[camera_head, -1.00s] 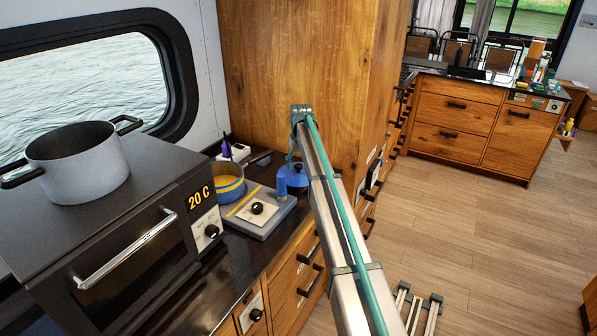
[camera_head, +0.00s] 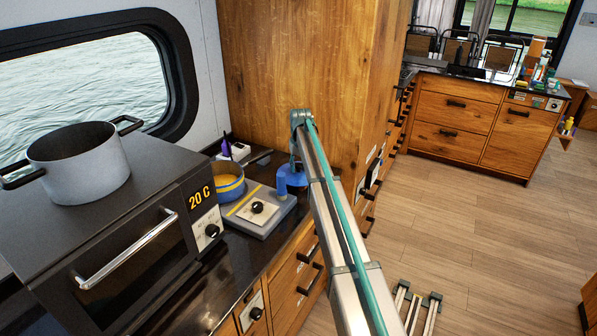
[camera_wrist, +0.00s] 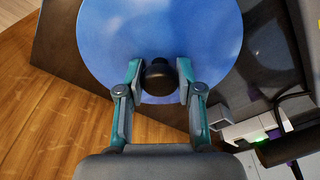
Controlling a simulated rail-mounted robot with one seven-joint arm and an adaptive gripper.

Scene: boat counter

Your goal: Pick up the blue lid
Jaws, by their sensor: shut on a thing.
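The blue lid (camera_head: 289,182) is in the head view at the right end of the counter, just past the hotplate and partly covered by my arm. In the wrist view the round blue lid (camera_wrist: 160,30) fills the top middle, with a black knob (camera_wrist: 159,84) at its centre. My gripper (camera_wrist: 158,74) is shut on this knob, one finger on each side. In the head view the fingers are hidden or too small to make out. I cannot tell how far the lid is above the counter.
A grey pot (camera_head: 78,163) stands on the oven (camera_head: 130,235) at left. A tall wooden cabinet (camera_head: 290,75) stands close behind the lid. A white device (camera_wrist: 260,129) shows in the wrist view.

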